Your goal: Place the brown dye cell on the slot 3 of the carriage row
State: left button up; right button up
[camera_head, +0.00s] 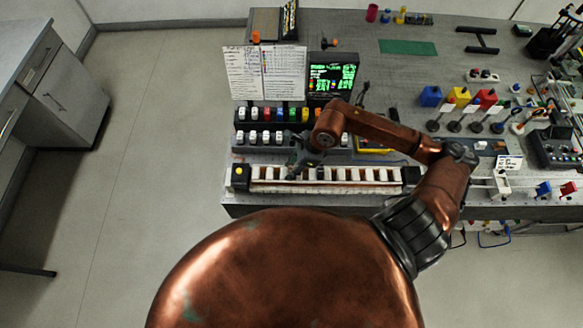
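The carriage row (326,188) is a long pale rail with several white upright slots along the front edge of the bench. My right arm reaches in from the right over the bench. Its dark gripper (301,165) is at the row's rear edge, left of the middle, pointing down. It is small and dark, so I cannot tell its finger opening or whether it holds anything. Small coloured dye cells stand in a dark rack (270,124) behind the row. I cannot clearly pick out the brown dye cell. My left gripper is not in view.
A lit screen (331,77) and paper sheets (265,72) stand behind the rack. A yellow button (239,171) is at the row's left end. Blue, yellow and red blocks (459,97) on stands are to the right. A green mat (408,47) lies at the back.

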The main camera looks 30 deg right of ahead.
jog(key=o, duration=0.4)
jog(key=shift+r, duration=0.2)
jog(key=shift+s+d+r, duration=0.1)
jog(key=shift+d+r, duration=0.1)
jog(key=shift+r, duration=0.15)
jog(key=b+v, duration=0.2)
jog(key=v, duration=0.9)
